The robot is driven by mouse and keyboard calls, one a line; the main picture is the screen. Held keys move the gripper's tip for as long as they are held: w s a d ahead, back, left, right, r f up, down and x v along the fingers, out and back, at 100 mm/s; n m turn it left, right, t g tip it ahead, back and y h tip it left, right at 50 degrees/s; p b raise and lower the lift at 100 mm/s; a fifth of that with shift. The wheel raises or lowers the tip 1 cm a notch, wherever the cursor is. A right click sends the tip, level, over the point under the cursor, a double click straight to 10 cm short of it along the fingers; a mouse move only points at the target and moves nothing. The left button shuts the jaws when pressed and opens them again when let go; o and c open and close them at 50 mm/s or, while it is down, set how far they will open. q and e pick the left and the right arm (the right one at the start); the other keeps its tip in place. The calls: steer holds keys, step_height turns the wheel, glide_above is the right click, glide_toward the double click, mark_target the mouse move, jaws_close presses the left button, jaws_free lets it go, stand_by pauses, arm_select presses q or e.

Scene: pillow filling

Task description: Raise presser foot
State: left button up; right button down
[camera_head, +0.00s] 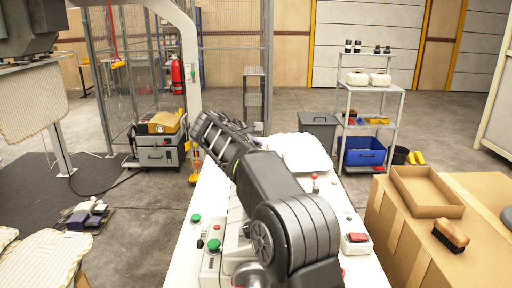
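A white machine bench (185,262) runs up the middle of the head view. A dark arm of mine, seemingly the right, crosses over the bench from the lower middle toward the upper left. Its far end, my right gripper (205,132), is above the bench's far left side; its fingers cannot be made out clearly. I cannot make out a presser foot; my arm covers much of the bench's middle. My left gripper is not in view.
A white bulky item (300,152) lies at the bench's far end. A red switch box (356,240) is on its right side. Cardboard boxes (400,240) with a brush (451,235) stand close at right. A shelf rack (369,115) is behind.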

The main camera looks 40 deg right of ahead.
steer(key=shift+w+a+r, duration=0.1)
steer(key=shift+w+a, duration=0.05)
steer(key=c, duration=1.3)
jaws_free()
steer(key=shift+w, duration=0.1)
steer(key=shift+o, duration=0.3)
steer(key=b+v, duration=0.1)
steer(key=v, duration=0.6)
steer(key=shift+s+a+r, duration=0.2)
steer(key=shift+s, duration=0.1)
steer(key=shift+c, duration=0.3)
